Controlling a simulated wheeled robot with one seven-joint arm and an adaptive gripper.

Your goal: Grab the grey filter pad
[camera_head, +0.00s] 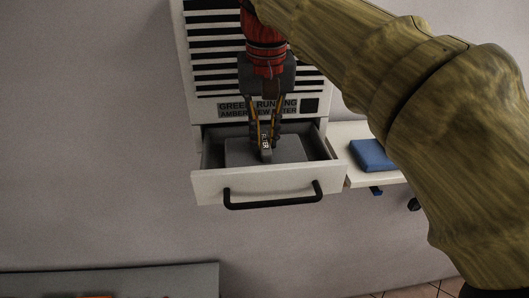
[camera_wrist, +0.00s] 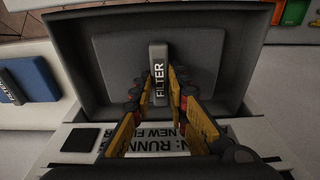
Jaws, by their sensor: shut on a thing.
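The grey filter pad (camera_head: 238,153) lies flat inside the open drawer (camera_head: 213,189) of the white unit. A raised grey grip marked FILTER stands up from its middle. My gripper (camera_head: 265,146) points down into the drawer, with its fingers shut on that grip. In the wrist view the pad (camera_wrist: 112,68) fills much of the dark drawer, and the fingers sit on either side of the grip's near part. I cannot tell whether the pad is raised off the drawer floor.
The drawer front has a black bar handle (camera_head: 272,201). A blue pad (camera_head: 371,155) lies on a white shelf (camera_head: 345,133) right of the drawer. The vented white unit (camera_head: 205,102) stands right behind my gripper. A grey surface (camera_head: 150,281) is at lower left.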

